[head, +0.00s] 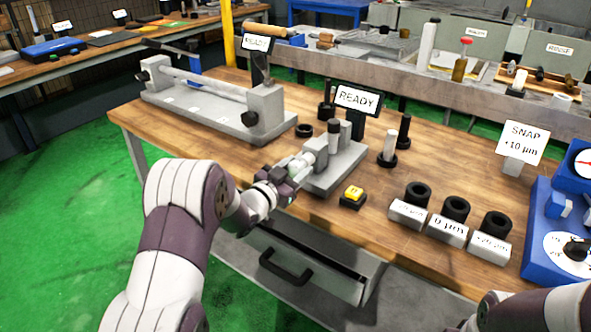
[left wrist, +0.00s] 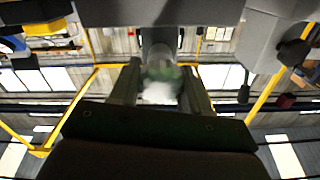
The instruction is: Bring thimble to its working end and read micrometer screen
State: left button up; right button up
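The bench micrometer (head: 343,172) is a grey block-like gauge in the middle of the wooden bench. Its dark-framed screen (head: 357,98) reads READY. Its thimble (head: 307,158) is at the left end, partly hidden by my gripper in the head view. My left gripper (head: 291,181) is at that end.
A yellow button box (head: 352,196) is right of the micrometer. Several dark rings on labelled blocks (head: 447,229) are farther right, near a SNAP +10 µm sign (head: 521,143) and a blue case (head: 540,240). A long grey bench device (head: 215,105) with another READY screen stands behind left. A drawer (head: 300,262) is below.

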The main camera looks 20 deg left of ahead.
pick_arm(q)
jog(key=shift+c, duration=0.7)
jog(key=shift+f+m+b, duration=0.2)
jog(key=shift+m+b, duration=1.1)
jog(key=shift+b, duration=0.15)
jog(key=m+b, duration=0.4)
jog(key=b, duration=0.1)
jog(key=m+b, duration=0.4)
jog(key=m, duration=0.1)
jog(key=shift+d+f+b, duration=0.1)
jog(key=shift+f+b, duration=0.1)
jog(key=shift+b, duration=0.2)
jog(key=m+b, duration=0.9)
jog(key=shift+b, duration=0.3)
jog(key=m+b, duration=0.3)
jog(key=m, duration=0.1)
jog(key=shift+f+m+b, duration=0.1)
jog(key=shift+m+b, duration=1.8)
jog(key=shift+m, duration=0.7)
jog(key=o, duration=1)
jog(key=shift+o, duration=0.2)
jog(key=shift+r, duration=0.2)
